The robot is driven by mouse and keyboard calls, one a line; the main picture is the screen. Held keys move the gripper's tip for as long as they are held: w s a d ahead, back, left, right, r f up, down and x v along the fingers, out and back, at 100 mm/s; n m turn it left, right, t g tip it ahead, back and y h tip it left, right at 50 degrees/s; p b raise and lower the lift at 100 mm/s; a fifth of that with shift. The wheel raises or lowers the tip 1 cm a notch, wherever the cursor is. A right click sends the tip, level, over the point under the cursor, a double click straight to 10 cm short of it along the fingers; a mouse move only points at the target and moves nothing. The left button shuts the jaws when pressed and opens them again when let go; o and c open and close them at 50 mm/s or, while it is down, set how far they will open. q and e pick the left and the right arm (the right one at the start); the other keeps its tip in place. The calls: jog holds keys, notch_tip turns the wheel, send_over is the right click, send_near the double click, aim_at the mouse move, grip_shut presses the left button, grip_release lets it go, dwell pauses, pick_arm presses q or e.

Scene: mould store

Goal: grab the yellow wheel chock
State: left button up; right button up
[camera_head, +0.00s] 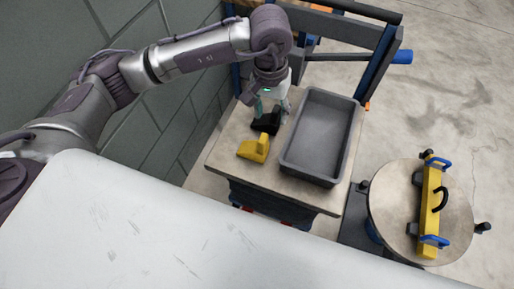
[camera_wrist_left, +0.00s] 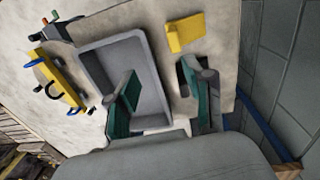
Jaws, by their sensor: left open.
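The yellow wheel chock (camera_head: 254,148) lies on the near left part of a small table top, left of the grey tray. In the left wrist view the chock (camera_wrist_left: 185,33) is beyond the fingertips, nearer the right-hand finger. My left gripper (camera_head: 272,105) points down over the table, behind the chock and apart from it. Its two green-padded fingers stand wide apart and empty in the left wrist view (camera_wrist_left: 159,76). My right gripper is not in view.
The empty grey tray (camera_head: 287,164) stands close to the right of the chock. A round table (camera_head: 392,220) at the right bears a yellow bar with blue handles (camera_head: 431,205). A block wall (camera_head: 150,125) runs along the left. A white surface (camera_head: 150,230) fills the front.

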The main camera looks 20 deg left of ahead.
pick_arm(q)
jog(key=a+f, duration=0.1)
jog(key=a, duration=0.1)
send_over(263, 138)
jog(key=shift+y, duration=0.4)
jog(key=f, duration=0.6)
jog(key=shift+w+d+f, duration=0.15)
jog(key=shift+w+f, duration=0.05)
jog(key=shift+f, duration=0.05)
jog(key=shift+s+f+p, duration=0.2)
jog(key=shift+f+p, duration=0.5)
jog(key=shift+f, duration=2.35)
jog(key=shift+c, duration=0.2)
grip_shut()
